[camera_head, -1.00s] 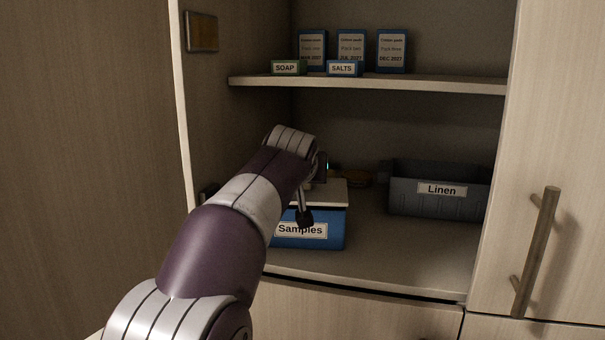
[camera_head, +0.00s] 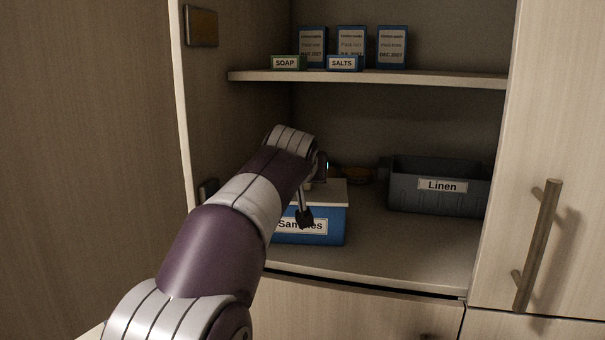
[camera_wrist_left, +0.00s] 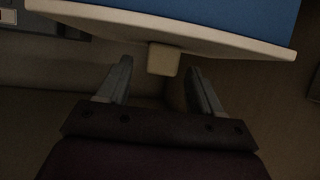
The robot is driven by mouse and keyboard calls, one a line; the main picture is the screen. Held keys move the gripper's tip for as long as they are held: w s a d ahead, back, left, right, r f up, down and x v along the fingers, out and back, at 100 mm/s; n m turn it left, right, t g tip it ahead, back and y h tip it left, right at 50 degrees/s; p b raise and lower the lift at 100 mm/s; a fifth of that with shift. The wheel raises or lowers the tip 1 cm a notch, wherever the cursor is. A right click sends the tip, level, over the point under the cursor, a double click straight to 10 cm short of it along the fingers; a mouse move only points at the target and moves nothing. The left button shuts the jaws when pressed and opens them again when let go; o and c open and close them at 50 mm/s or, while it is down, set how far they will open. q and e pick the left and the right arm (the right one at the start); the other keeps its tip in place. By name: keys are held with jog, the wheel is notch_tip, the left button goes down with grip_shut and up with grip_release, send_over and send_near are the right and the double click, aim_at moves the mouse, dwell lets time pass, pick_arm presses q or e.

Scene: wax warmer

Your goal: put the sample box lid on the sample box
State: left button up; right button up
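The blue sample box (camera_head: 318,238), labelled "Samples", stands on the lower cabinet shelf, partly hidden by my left arm. The pale sample box lid (camera_head: 334,190) lies on top of the box; whether it is fully seated cannot be told. In the left wrist view the lid (camera_wrist_left: 225,40) shows with a small pale knob (camera_wrist_left: 163,60), and the blue box (camera_wrist_left: 235,12) is beyond it. My left gripper (camera_wrist_left: 159,72) is open, one finger on each side of the knob, with gaps to both. In the head view a dark finger crosses the box label. My right gripper is not in view.
A grey bin (camera_head: 432,190) labelled "Linen" stands at the right of the same shelf. Bare shelf (camera_head: 395,240) lies between box and bin. The upper shelf (camera_head: 370,78) holds soap, salts and several blue packs. A door with a handle (camera_head: 538,245) is at right.

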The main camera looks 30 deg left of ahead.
pick_arm(q)
jog(key=shift+s+d+r, duration=0.1)
jog(key=shift+s+d, duration=0.05)
jog(key=shift+s, duration=0.15)
jog(key=b+v, duration=0.3)
jog(key=v, duration=0.9)
jog(key=shift+b, duration=0.35)
